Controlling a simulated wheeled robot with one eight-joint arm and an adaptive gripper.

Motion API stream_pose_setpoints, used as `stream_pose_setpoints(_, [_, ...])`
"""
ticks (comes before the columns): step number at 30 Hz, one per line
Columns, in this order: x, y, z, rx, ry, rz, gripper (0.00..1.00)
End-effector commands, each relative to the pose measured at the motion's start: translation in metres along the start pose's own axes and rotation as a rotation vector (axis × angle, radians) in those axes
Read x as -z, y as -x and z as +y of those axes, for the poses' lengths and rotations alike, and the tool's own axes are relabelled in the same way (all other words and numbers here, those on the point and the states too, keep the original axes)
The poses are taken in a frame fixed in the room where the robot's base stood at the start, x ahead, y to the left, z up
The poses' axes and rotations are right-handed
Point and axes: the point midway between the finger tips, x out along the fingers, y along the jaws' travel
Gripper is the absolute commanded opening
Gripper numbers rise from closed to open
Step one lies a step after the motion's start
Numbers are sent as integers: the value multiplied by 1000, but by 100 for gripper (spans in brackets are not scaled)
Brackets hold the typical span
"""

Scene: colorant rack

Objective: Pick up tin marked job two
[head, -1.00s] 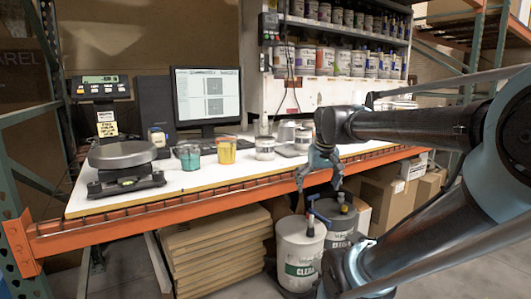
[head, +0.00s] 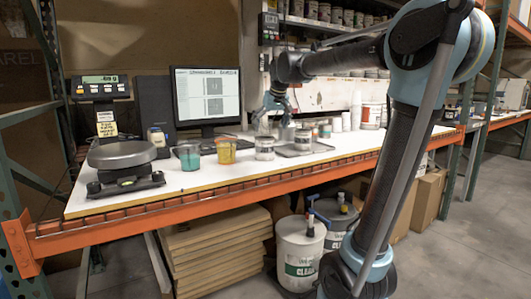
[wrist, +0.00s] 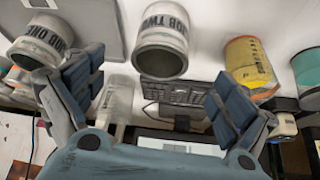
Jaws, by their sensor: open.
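The tin marked JOB TWO (wrist: 160,58) is an open grey-white can with a dark-lettered label. It stands ahead of and between my fingers in the wrist view, apart from them. In the head view it appears to be the tin (head: 264,150) on the white bench, right of the orange-yellow cup. My gripper (wrist: 152,82) is open and empty, its blue-grey pads spread wide. In the head view my gripper (head: 272,112) hangs above the bench, just above and behind the tin. A similar tin marked JOB ONE (wrist: 44,42) is near my left finger in the wrist view.
The orange-yellow cup (head: 226,151) and a teal cup (head: 188,157) stand left of the tin. A metal tray (head: 317,147) lies to its right. A monitor (head: 207,97) stands behind, a scale (head: 122,155) at far left. A translucent cup (wrist: 116,103) is close to my left finger.

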Motion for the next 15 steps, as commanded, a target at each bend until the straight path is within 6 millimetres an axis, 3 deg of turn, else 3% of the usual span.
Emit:
stream_pose_setpoints(9, [0,-58,0,0,0,-1,94])
stream_pose_setpoints(15, [0,-84,0,0,0,-1,94])
